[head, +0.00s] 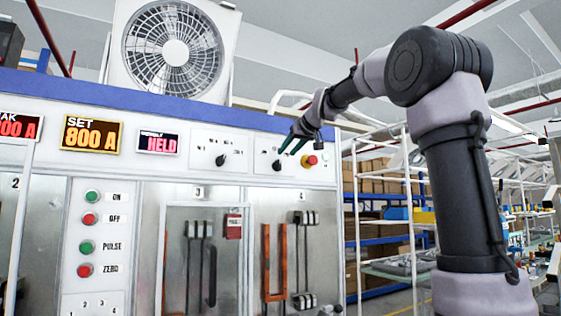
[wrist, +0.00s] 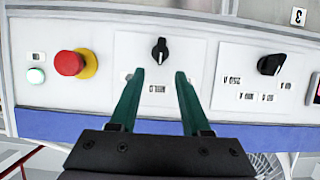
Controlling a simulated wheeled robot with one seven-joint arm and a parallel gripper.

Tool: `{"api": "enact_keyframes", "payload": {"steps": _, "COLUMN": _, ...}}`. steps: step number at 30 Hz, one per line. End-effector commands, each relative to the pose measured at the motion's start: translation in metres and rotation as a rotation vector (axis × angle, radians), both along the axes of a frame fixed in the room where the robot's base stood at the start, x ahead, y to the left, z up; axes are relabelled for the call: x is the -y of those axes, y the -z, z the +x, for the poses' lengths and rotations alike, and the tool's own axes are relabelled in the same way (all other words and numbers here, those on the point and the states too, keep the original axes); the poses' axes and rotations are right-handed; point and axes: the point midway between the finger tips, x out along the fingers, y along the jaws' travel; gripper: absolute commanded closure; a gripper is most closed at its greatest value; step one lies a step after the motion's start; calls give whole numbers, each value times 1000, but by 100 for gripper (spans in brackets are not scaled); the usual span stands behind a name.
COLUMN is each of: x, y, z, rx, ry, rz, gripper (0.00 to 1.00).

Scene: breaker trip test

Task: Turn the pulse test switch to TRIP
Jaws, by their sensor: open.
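A black rotary switch (wrist: 160,50) on a white plate sits just beyond my fingertips in the wrist view, its handle roughly upright there. In the head view the same switch (head: 277,165) is just below and left of my gripper (head: 291,146). My gripper is open and empty, its two green fingers (wrist: 158,76) spread to either side of the switch's line, seemingly short of it. The small labels around the switch are upside down in the wrist view and too small to read surely. A small display (head: 158,143) reads HELD in red.
A red push button on a yellow collar (head: 310,161) is close right of the switch. A second black rotary switch (head: 221,160) is to the left. Green and red buttons (head: 88,220) line the left panel. A fan (head: 174,50) stands on top of the cabinet.

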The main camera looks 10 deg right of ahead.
Motion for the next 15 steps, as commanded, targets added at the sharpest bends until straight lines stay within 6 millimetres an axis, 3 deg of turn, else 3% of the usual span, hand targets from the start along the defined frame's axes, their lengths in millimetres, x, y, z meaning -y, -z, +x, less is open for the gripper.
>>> {"api": "enact_keyframes", "payload": {"steps": 6, "x": -12, "y": 17, "z": 36, "rx": -2, "ry": -1, "rz": 0, "gripper": 52}}
{"api": "enact_keyframes", "payload": {"steps": 15, "x": -19, "y": 25, "z": 57, "rx": 0, "ry": 0, "rz": 1, "gripper": 52}}
